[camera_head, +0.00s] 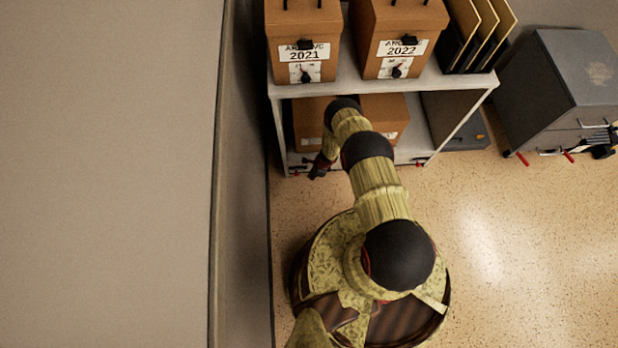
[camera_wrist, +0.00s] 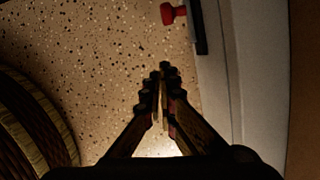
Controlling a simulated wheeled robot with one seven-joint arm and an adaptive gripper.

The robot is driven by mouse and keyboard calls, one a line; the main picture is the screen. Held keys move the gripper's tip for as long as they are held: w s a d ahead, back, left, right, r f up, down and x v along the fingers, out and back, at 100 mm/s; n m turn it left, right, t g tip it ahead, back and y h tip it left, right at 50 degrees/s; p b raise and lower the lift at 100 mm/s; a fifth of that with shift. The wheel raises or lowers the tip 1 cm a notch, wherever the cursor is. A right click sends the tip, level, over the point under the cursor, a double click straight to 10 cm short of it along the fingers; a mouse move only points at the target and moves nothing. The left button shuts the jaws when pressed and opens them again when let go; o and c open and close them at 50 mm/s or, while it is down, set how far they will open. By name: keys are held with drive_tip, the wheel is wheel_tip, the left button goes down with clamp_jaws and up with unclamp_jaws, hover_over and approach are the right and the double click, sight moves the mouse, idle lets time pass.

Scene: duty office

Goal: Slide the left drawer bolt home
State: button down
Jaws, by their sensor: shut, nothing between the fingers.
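A red-knobbed bolt (camera_head: 294,173) sits at the left end of the lower front edge of the pale shelf unit. In the wrist view a red knob (camera_wrist: 173,14) shows at the top, next to a black bar (camera_wrist: 198,26) on the pale edge; I cannot tell how far the bolt is slid. My gripper (camera_head: 318,168) is low in front of the shelf's left end, just right of the bolt. In the wrist view my gripper (camera_wrist: 164,72) is shut and empty, its tips apart from the knob and beside the pale edge.
A second red-knobbed bolt (camera_head: 421,162) is on the shelf's right end. Brown archive boxes (camera_head: 303,50) stand on top. A grey cabinet (camera_head: 575,85) with red-tipped handles stands at the right. A wall (camera_head: 240,200) runs close along the left. Speckled floor (camera_head: 520,240) is clear at right.

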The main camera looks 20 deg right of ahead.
drive_tip(key=p+v, duration=0.4)
drive_tip(key=v, duration=0.5)
idle(0.4)
